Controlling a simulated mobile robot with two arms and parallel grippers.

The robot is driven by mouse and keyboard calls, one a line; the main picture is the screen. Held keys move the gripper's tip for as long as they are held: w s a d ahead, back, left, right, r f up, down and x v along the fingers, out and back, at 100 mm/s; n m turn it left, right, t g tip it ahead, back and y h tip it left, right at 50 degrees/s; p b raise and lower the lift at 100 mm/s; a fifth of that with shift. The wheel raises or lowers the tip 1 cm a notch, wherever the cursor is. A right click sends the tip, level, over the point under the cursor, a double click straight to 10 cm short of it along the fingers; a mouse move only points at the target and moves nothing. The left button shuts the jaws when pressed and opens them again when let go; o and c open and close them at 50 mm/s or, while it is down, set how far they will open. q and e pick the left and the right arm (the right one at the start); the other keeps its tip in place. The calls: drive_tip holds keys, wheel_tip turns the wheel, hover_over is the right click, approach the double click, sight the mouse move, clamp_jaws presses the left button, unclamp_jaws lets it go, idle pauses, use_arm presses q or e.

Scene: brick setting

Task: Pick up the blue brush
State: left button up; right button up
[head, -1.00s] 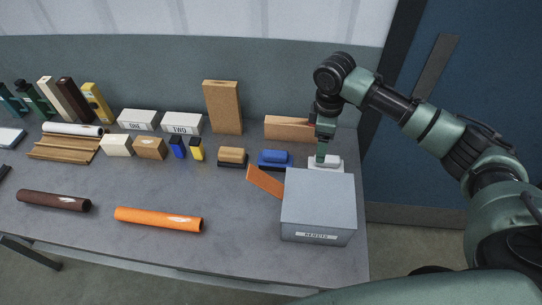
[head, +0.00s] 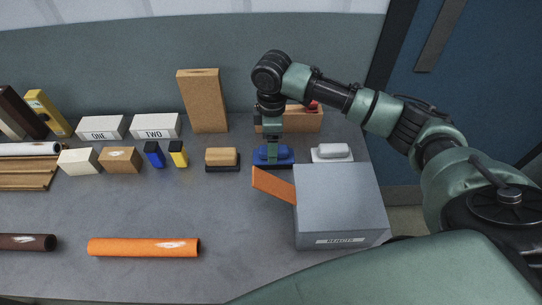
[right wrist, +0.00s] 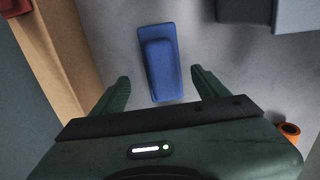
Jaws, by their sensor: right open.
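The blue brush (head: 262,158) lies on the grey table between a wood-topped brush and a white brush. In the head view my right gripper (head: 273,158) is right over it and hides part of it. In the right wrist view the blue brush (right wrist: 160,62) lies beyond the fingertips, roughly between their lines and slightly tilted. My right gripper (right wrist: 160,85) is open, with nothing between its fingers. My left gripper is not in view.
A wooden block (head: 303,120) stands behind. An orange tube (head: 144,247) lies at front left.

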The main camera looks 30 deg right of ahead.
drive_tip(key=shift+s+d+f, duration=0.1)
drive_tip(key=shift+s+f, duration=0.15)
drive_tip(key=shift+f, duration=0.15)
wheel_tip(320, 180, down, 4)
drive_tip(key=shift+s+r+p, duration=0.1)
drive_tip(key=shift+p, duration=0.4)
drive_tip(key=shift+f, duration=0.5)
drive_tip(key=c, duration=1.6)
drive_tip(key=shift+r, duration=0.15)
wheel_tip(320, 180, up, 20)
drive_tip(key=b, duration=0.1)
